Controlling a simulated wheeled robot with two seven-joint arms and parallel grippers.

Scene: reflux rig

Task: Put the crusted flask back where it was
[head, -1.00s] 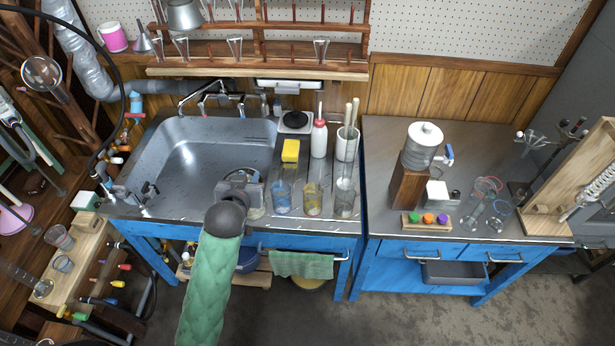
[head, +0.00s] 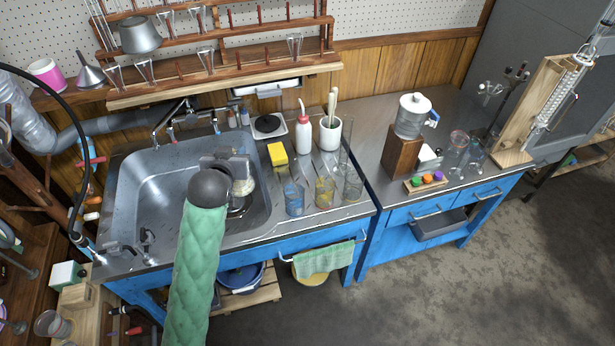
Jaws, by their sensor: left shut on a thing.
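My left gripper (head: 236,168) is shut on a small glass flask with a pale, whitish crust (head: 243,186). The flask is partly hidden by the gripper and my forearm. It appears over the right part of the steel sink (head: 150,190), close to the dark drain area; I cannot tell its exact height or whether it touches anything. To the right of the sink, a row of beakers stands on the steel counter: one with blue liquid (head: 294,198), one with yellow liquid (head: 325,192), and a clear one (head: 352,187). My right gripper is not in view.
Taps (head: 175,120) rise at the sink's back. A drying rack (head: 220,75) hangs above. The sink's left side is clear.

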